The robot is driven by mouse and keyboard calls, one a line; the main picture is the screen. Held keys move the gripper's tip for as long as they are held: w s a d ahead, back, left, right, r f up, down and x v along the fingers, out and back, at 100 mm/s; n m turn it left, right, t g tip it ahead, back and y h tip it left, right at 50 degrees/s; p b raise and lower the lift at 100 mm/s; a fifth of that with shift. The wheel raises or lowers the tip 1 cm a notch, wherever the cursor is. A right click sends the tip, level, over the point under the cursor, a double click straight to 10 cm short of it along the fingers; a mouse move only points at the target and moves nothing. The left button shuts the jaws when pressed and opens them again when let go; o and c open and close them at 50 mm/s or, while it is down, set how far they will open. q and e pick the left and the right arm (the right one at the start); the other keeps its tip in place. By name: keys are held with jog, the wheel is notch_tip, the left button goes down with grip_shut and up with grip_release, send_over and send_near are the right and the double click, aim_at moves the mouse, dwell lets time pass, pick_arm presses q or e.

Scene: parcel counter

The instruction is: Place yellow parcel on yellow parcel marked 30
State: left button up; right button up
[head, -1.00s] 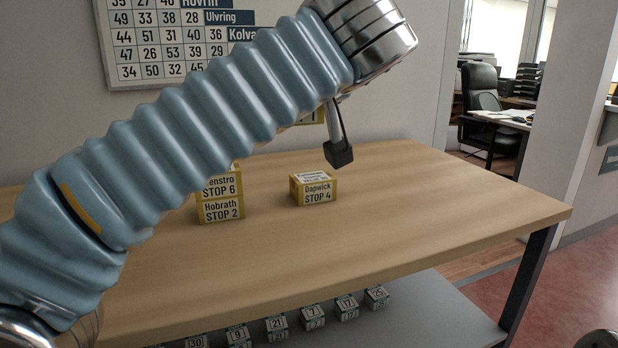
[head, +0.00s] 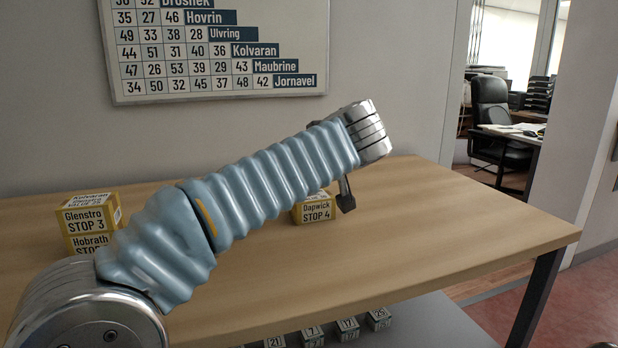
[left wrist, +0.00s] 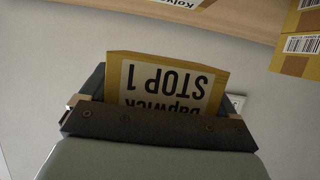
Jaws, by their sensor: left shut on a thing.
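My left gripper (left wrist: 155,115) is shut on a yellow parcel (left wrist: 122,60), whose white label reads "Dapwick STOP 1" upside down in the left wrist view. In the head view my left arm reaches in over the table, and a dark fingertip of the left gripper (head: 346,200) shows beside a yellow parcel labelled "Dapwick STOP 4" (head: 316,209). The held parcel is hidden behind the arm there. A yellow parcel labelled "Glenstro STOP 3" (head: 88,215) sits on one labelled "Hobrath" (head: 88,244) at the left. I can read no 30 on any parcel. My right gripper is not in view.
The wooden table (head: 440,230) is clear at its right side. Small numbered cubes (head: 347,327) stand on a lower shelf (head: 430,320). A board of numbers and names (head: 220,50) hangs on the wall. More parcels (left wrist: 300,42) show at the wrist view's upper right.

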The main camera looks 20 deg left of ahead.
pick_arm(q)
jog(key=f, duration=0.1)
jog(key=w+f, duration=0.1)
jog(key=f, duration=0.2)
jog(key=shift+w, duration=0.3)
jog(key=shift+f, duration=0.5)
jog(key=shift+f, duration=0.2)
jog(key=o, duration=0.9)
jog(key=shift+r, duration=0.1)
jog(key=shift+c, duration=0.2)
